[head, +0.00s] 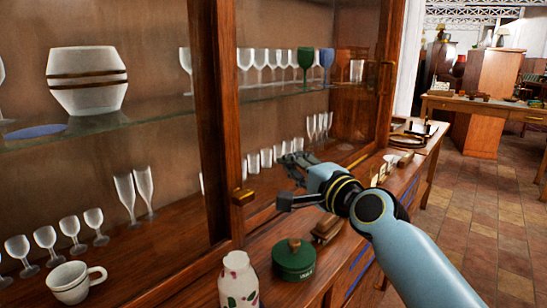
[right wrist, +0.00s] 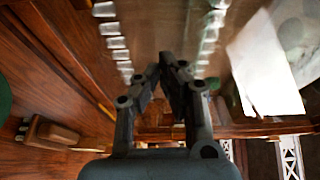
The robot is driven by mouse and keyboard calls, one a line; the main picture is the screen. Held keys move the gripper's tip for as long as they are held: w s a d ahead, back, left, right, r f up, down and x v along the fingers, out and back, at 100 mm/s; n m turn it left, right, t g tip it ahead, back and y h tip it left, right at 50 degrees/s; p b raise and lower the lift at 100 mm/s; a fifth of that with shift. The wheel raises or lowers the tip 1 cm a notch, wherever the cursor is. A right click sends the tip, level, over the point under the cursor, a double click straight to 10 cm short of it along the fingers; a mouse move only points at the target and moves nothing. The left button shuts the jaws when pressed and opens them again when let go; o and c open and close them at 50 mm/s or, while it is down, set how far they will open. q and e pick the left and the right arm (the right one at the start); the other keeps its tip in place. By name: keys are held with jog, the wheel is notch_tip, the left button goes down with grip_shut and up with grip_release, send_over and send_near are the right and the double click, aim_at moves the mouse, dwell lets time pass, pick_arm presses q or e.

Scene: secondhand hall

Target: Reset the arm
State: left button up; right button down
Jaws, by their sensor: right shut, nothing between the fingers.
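My right gripper (head: 290,167) reaches in from the right side of the head view, on a light blue arm with dark joints. It is in front of the open glass cabinet, above the wooden ledge. In the right wrist view the two dark fingers of the right gripper (right wrist: 168,62) come together at their tips with nothing between them. My left gripper is not in view.
The cabinet's glass shelf (head: 150,112) holds a white banded pot (head: 87,80) and several glasses. A white cup (head: 75,283) stands lower left. Tiled floor at right is clear.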

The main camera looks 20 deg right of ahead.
jog(key=s+f+n+g, duration=0.4)
jog(key=s+f+n, duration=0.15)
jog(key=s, duration=0.35)
jog(key=s+f+n+g, duration=0.45)
jog(key=s+f, duration=0.25)
jog(key=s, duration=0.3)
jog(key=s+d+f+n+g+h, duration=0.1)
jog(key=s+d+n+g+h, duration=0.25)
jog(key=s, duration=0.55)
jog(key=s+d+f+n+g+h, duration=0.1)
jog(key=s+d+n+g+h, duration=0.2)
jog(key=s, duration=0.7)
jog(key=s+d+f+y+b, duration=0.1)
jog(key=d+f, duration=0.1)
jog(key=f, duration=1.2)
jog(key=s+d+f, duration=0.2)
jog(key=f, duration=1.3)
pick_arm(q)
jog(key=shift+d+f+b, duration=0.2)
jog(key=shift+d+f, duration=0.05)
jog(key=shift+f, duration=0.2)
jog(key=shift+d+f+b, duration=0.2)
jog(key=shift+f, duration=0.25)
pick_arm(e)
jog(key=s+f+g, duration=0.1)
jog(key=s+f, duration=1.4)
jog(key=s, duration=0.2)
jog(key=shift+d+f+m+g, duration=0.15)
jog(key=shift+d+m+g, duration=0.15)
jog(key=shift+d+m, duration=0.15)
